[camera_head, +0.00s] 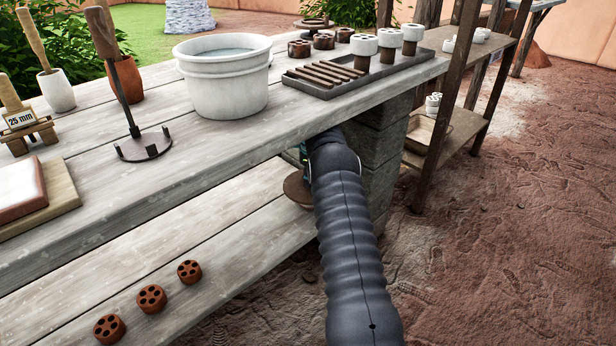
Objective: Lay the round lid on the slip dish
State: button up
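A brown round disc (298,189) shows at the far end of the lower shelf, just below and left of my arm's end. My arm partly covers it, and I cannot tell whether it is the round lid or the slip dish. My arm reaches forward under the worktop's front edge. A small teal-marked part of its end shows there, but the fingers are hidden, so I cannot see whether they are open or hold anything. No other thing in view is clearly the lid or the dish.
The worktop (250,120) overhangs my arm's end, beside a grey block pier (384,150). On it stand a white tub (226,85), a dark tray (400,70) and a rod tool (143,147). Several brown holed pieces (151,298) lie on the lower shelf (225,245).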

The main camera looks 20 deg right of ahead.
jog(key=shift+f+b, duration=1.2)
jog(key=shift+f, duration=1.35)
jog(key=shift+f, duration=0.35)
dwell(0.4)
jog(key=o, duration=1.1)
